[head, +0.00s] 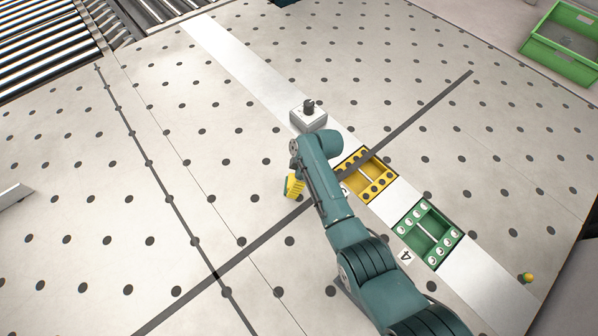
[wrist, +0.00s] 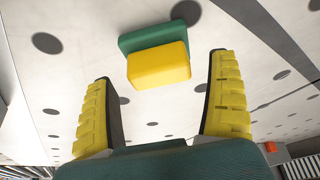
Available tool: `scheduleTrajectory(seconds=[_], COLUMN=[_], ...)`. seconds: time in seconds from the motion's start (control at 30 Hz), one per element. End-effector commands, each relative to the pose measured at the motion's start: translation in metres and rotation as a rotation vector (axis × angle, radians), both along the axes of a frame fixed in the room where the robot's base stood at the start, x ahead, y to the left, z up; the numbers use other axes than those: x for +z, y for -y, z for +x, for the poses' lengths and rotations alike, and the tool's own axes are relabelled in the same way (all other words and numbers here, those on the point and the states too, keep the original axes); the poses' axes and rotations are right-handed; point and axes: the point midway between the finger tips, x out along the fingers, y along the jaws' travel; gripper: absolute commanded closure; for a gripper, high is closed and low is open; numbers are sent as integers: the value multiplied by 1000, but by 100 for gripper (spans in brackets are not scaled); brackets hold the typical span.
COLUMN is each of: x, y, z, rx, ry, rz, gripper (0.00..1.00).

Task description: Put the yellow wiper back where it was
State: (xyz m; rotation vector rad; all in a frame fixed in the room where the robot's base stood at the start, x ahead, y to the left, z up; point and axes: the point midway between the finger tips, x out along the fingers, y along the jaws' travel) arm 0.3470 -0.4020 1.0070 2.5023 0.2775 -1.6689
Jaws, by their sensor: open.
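The yellow wiper is a yellow block with a green backing (wrist: 158,64). In the wrist view it lies on the pale dotted table ahead of my gripper (wrist: 165,95), between the lines of the two fingers. My gripper is open, with its ridged yellow fingers wide apart and nothing between them. The wiper looks apart from both fingertips. In the head view a small yellow and green shape (head: 296,186) shows left of my arm; I cannot tell whether it is the wiper or a finger. My arm hides most of the gripper there.
A white block with a dark knob (head: 309,118) stands beyond my arm. A yellow tray (head: 352,186) and a green tray (head: 434,265) sit on the light strip to the right. A green crate (head: 563,66) is at the far right. The table on the left is largely clear.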

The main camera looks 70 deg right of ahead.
Motion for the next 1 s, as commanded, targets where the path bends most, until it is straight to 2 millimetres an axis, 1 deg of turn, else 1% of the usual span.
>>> scheduleTrajectory(seconds=[0.03, 0.2, 0.3, 0.4, 0.53, 0.8, 0.87, 0.9, 0.97, 1.0], x=[12, 52, 73, 88, 98, 100, 104, 111, 131, 151], y=[2, 5, 7, 9, 9, 9, 8, 7, 2, -6], z=[-4, -21, -30, -36, -41, -41, -34, -23, 6, 33], rx=[-3, -2, -2, -2, -2, -1, -2, -7, -23, -40], ry=[3, 2, 1, 0, -1, -1, 8, 24, 72, 126], rz=[-4, -4, -2, -1, 1, 0, -14, -38, -101, -152], gripper=[10, 10, 10, 10, 10, 10, 10, 10, 10, 10])
